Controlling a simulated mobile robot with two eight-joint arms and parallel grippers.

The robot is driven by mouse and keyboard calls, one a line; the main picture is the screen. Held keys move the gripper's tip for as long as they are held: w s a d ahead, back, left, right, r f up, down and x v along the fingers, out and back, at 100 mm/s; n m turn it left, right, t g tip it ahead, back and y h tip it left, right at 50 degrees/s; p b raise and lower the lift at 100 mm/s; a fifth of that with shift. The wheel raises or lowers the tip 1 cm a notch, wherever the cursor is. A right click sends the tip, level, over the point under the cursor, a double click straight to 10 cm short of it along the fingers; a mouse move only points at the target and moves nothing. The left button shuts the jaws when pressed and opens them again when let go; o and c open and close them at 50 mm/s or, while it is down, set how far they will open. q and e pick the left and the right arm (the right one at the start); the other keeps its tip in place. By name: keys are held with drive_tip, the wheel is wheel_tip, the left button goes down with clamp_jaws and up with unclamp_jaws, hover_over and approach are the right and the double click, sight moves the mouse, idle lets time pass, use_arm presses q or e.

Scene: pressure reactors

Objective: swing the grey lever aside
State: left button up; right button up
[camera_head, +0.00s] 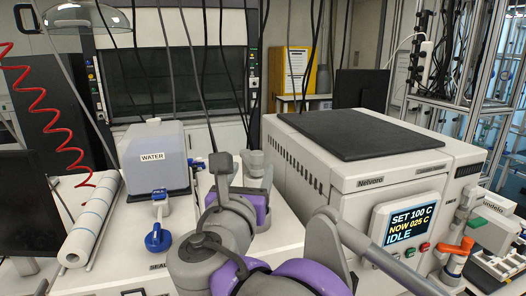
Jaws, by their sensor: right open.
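A pale grey handle-like part (467,197) stands on the pipe fittings at the right side of the reactor machine. It looks like the grey lever, though it is small and I cannot make out its full shape. An orange lever (455,248) sits on the fittings below it. My right gripper (238,164) is open over the bench left of the machine, well away from the fittings, with nothing seen between its fingers. My purple and grey arm fills the lower middle and hides part of the bench. My left gripper is not in view.
The white reactor machine (350,176) has a dark top and a screen (403,224) reading "SET 100 C, NOW 025 C, IDLE". A water tank (153,172) with a blue valve (157,237) stands left. A paper roll (92,220) lies beside it. Cables hang overhead.

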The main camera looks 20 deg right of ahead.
sight(259, 152)
drive_tip(key=b+x, duration=0.1)
drive_tip(key=x, duration=0.9)
drive_tip(key=shift+c, duration=0.2)
clamp_jaws()
idle(1.1)
